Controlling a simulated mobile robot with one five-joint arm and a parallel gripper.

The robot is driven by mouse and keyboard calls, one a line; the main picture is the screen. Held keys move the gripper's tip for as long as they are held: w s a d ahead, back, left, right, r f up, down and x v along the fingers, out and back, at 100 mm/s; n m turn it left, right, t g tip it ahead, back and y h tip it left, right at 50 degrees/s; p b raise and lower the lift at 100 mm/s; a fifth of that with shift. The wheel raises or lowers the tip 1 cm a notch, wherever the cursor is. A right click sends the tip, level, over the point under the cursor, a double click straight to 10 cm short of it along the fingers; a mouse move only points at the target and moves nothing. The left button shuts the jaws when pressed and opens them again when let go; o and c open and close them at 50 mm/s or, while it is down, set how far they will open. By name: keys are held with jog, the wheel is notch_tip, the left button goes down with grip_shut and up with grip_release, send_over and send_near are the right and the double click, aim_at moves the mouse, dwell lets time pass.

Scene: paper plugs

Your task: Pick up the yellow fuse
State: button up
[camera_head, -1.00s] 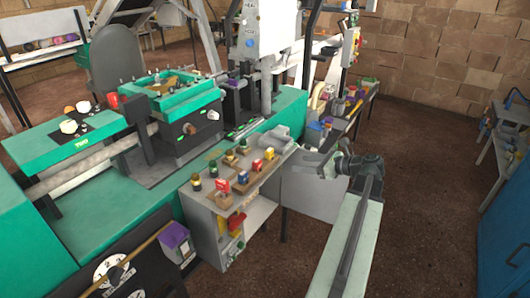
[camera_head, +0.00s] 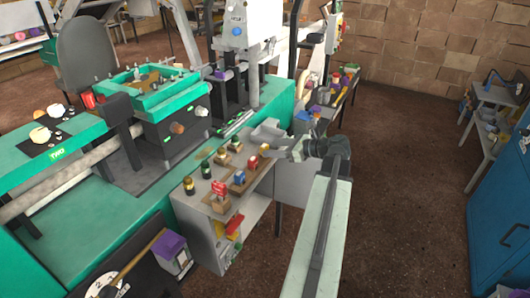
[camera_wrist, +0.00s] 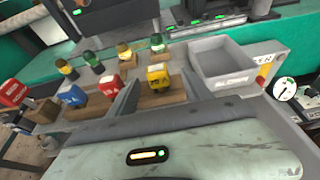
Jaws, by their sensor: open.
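The yellow fuse (camera_wrist: 158,75) stands upright in a wooden block (camera_wrist: 162,98) in the wrist view. It also shows in the head view (camera_head: 264,149), at the right end of the row on the grey shelf top. My gripper (camera_wrist: 157,82) is open and empty. Its two grey fingers reach up from below, one on each side of the fuse in the picture; I cannot tell how far short of it they are. In the head view my gripper (camera_head: 279,153) is just right of the fuse, over the shelf's edge.
A blue fuse (camera_wrist: 73,96) and red fuses (camera_wrist: 109,85) stand left of the yellow one. A grey bin (camera_wrist: 222,65) is close on the right. The green machine (camera_head: 120,190) lies beyond the shelf.

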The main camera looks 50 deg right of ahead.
aim_at(267, 149)
jog(key=b+x, duration=0.1)
jog(key=x, duration=0.3)
jog(key=shift+w+a+f+b, duration=0.25)
jog(key=shift+w+f+b, duration=0.05)
jog(key=shift+r, duration=0.1)
grip_shut()
notch_tip(267, 149, up, 19)
jog(key=p, duration=1.9)
